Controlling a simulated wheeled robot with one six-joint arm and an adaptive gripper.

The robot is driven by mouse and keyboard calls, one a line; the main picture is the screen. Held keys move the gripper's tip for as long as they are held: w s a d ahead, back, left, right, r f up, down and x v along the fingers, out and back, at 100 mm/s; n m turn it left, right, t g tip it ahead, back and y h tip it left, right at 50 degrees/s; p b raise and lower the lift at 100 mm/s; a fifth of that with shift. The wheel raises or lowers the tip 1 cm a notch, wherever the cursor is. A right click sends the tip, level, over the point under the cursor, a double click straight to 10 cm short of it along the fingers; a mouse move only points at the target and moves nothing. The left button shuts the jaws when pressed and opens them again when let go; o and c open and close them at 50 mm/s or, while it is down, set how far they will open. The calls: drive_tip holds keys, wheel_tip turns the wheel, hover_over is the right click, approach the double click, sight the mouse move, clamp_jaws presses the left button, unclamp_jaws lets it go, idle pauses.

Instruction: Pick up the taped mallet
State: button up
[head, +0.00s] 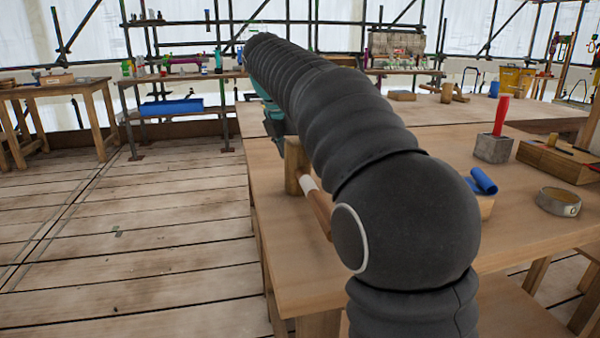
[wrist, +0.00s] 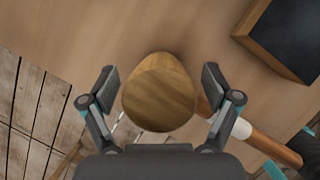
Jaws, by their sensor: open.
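The taped mallet stands on its wooden head (head: 293,165) near the left edge of the workbench in the head view. Its brown handle sticks out sideways with a white tape band (head: 308,184), and my arm hides the handle's far end. In the wrist view the mallet head (wrist: 160,95) is between the two fingers of my gripper (wrist: 160,78), with a visible gap on each side. The taped handle (wrist: 262,143) runs to the lower right, partly behind the right finger. My gripper is open; in the head view my arm hides most of it.
The workbench (head: 410,292) also holds a red-handled tool in a grey block (head: 493,146), a blue roll (head: 483,181), a round metal ring (head: 558,202) and a wooden box (head: 560,160). A dark-topped wooden block (wrist: 285,38) shows in the wrist view. Plank floor lies left.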

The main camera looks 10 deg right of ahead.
drive_tip(key=c, duration=1.4)
drive_tip(key=shift+o, duration=0.2)
drive_tip(key=shift+r, duration=0.1)
